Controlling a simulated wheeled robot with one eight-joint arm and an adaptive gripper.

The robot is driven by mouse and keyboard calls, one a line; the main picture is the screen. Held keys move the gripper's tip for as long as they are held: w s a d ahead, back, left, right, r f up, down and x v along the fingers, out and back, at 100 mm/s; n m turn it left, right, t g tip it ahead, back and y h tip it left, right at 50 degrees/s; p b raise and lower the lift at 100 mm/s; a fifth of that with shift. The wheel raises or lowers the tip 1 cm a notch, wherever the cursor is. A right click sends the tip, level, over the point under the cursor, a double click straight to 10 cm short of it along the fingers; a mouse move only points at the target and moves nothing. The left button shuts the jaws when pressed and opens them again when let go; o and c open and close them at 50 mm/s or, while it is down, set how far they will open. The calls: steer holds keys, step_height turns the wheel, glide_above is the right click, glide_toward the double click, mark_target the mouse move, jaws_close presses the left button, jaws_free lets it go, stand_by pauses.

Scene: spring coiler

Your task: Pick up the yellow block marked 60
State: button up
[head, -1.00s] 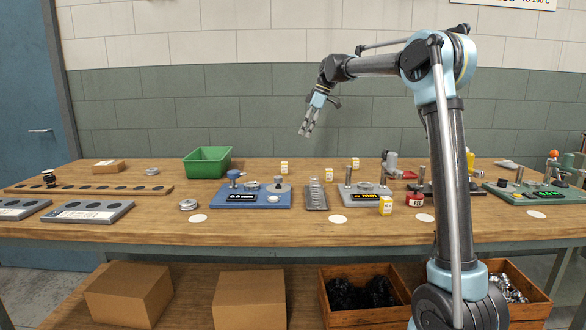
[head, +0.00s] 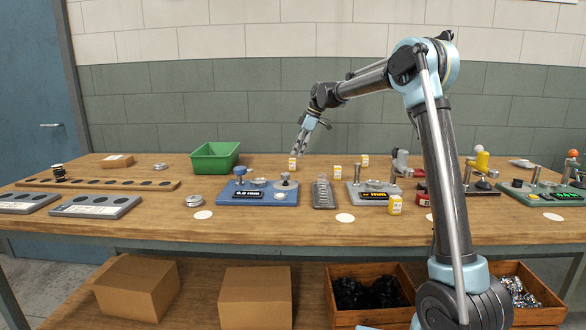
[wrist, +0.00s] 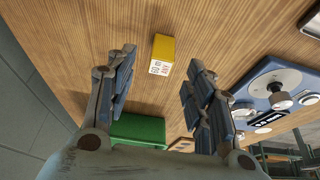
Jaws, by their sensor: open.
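A small yellow-and-white block (head: 292,164) stands on the bench behind the blue gauge, directly below my gripper (head: 299,146). In the wrist view the same block (wrist: 163,54) shows beyond the fingertips, between the two spread fingers. Its printed face carries small marks that I cannot read surely. My gripper (wrist: 160,60) is open and empty, pointing down above the bench and apart from the block. Other similar yellow-and-white blocks are a middle one (head: 337,173), a back one (head: 365,160) and a front one (head: 395,205); their numbers are too small to read.
A green bin (head: 214,158) stands left of the block. The blue gauge (head: 257,194) and a grey slotted tray (head: 323,195) are in front of it. A grey gauge (head: 372,192) stands to the right. The bench around the block is clear, with the wall behind.

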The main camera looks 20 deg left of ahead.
mark_target(293, 159)
steer(key=shift+x, duration=2.95)
steer(key=shift+a+r, duration=0.1)
steer(key=shift+a, duration=0.05)
steer(key=c, duration=1.1)
